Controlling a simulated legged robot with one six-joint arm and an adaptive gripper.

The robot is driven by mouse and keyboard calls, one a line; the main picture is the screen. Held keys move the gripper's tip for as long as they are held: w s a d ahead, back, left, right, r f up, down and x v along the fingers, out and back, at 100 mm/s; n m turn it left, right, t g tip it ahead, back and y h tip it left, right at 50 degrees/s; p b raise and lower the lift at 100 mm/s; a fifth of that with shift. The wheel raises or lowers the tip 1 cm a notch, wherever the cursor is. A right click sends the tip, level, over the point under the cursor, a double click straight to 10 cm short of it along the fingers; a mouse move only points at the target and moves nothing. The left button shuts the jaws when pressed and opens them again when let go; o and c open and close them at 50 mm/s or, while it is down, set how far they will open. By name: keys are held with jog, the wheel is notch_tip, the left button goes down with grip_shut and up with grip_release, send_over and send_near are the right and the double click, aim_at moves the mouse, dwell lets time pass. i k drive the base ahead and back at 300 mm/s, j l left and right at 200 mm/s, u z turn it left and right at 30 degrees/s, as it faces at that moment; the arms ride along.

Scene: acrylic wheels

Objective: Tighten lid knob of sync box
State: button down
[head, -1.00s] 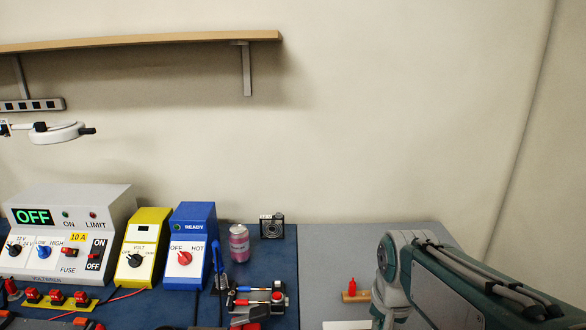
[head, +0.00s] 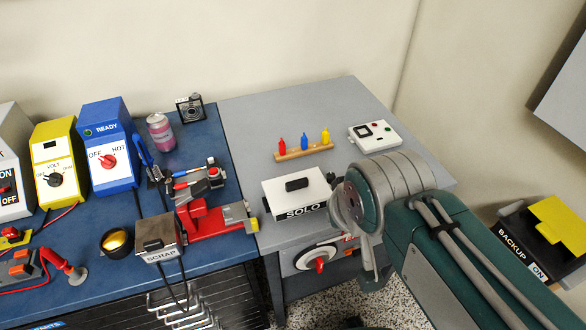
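No box with a readable "SYNC" label shows. A white box labelled SOLO (head: 292,201), with a black knob (head: 297,184) on its top, sits on the grey bench section in the middle of the head view. A dark box labelled BACKUP (head: 520,252), with a yellow top part (head: 562,222), stands low at the right edge. I cannot tell whether either is the sync box. My green and grey arm fills the lower right, just right of the SOLO box.
A wooden rack (head: 304,151) holds red, blue and yellow bottles. A white panel box (head: 375,136) lies behind my arm. A red vise (head: 212,219) and SCRAP bin (head: 158,238) stand left. A red knob (head: 320,264) is on the bench front.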

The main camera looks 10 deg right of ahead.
aim_at(331, 177)
jog(key=k+j+z, duration=0.1)
jog(key=j+z, duration=0.2)
jog(key=k+j, duration=0.1)
jog(key=k, duration=0.3)
jog(key=k+l+u, duration=0.25)
jog(key=l, duration=0.2)
jog(key=k+l+u, duration=0.25)
jog(key=k+l, duration=0.15)
